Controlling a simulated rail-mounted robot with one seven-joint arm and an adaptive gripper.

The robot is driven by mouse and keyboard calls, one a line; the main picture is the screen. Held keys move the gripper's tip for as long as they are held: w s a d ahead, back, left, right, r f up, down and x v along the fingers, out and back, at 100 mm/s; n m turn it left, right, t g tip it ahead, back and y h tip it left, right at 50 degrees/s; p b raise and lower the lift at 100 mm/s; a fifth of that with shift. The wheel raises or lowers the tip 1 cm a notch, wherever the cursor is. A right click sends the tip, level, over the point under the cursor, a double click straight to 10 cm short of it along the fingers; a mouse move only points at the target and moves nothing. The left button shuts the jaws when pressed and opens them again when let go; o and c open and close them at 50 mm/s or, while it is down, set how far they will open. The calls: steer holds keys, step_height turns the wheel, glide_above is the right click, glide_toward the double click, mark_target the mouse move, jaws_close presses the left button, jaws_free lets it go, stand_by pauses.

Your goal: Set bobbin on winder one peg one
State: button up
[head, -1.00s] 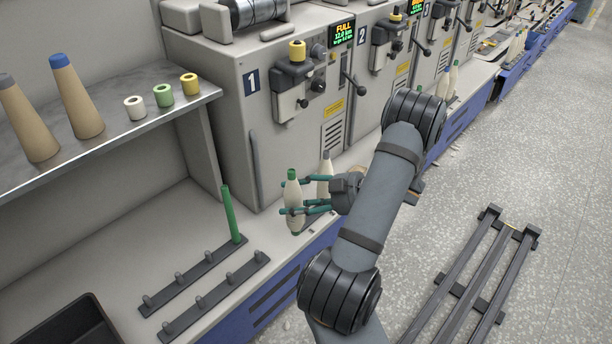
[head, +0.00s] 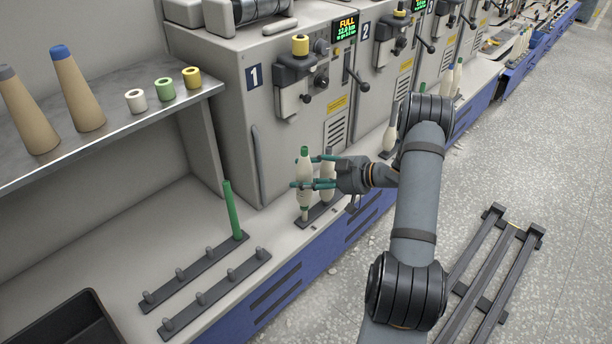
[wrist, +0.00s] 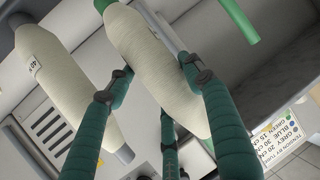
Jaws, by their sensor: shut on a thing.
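My gripper (head: 308,172) is shut on a cream bobbin with a green top (head: 304,156) and holds it upright. The held bobbin's lower end is over the left end of the short dark peg rail (head: 318,219) in front of winder one (head: 228,95). I cannot tell whether it touches the peg there. A second cream bobbin with a grey top (head: 328,162) stands just right of it on the same rail, partly behind my fingers. In the wrist view the held bobbin (wrist: 160,75) lies between the green fingers, with the second bobbin (wrist: 62,75) to its left.
Two peg rails (head: 215,293) lie at the front left, one holding a green tube (head: 231,210). A dark bin (head: 75,325) is at the lower left. Cones and small spools stand on the metal shelf (head: 130,128). More bobbins (head: 390,128) stand by winder two.

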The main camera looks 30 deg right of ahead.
steer(key=shift+f+b, duration=1.9)
steer(key=shift+f, duration=0.25)
steer(key=shift+r+p, duration=0.1)
steer(key=shift+p, duration=0.6)
steer(key=shift+f+b, duration=0.35)
steer(key=shift+f, duration=0.35)
steer(key=o, duration=1)
steer(key=shift+s, duration=0.1)
steer(key=shift+c, duration=0.2)
steer(key=shift+r, duration=0.1)
steer(key=p+v, duration=0.6)
steer(key=v, duration=0.5)
steer(key=shift+p, duration=0.4)
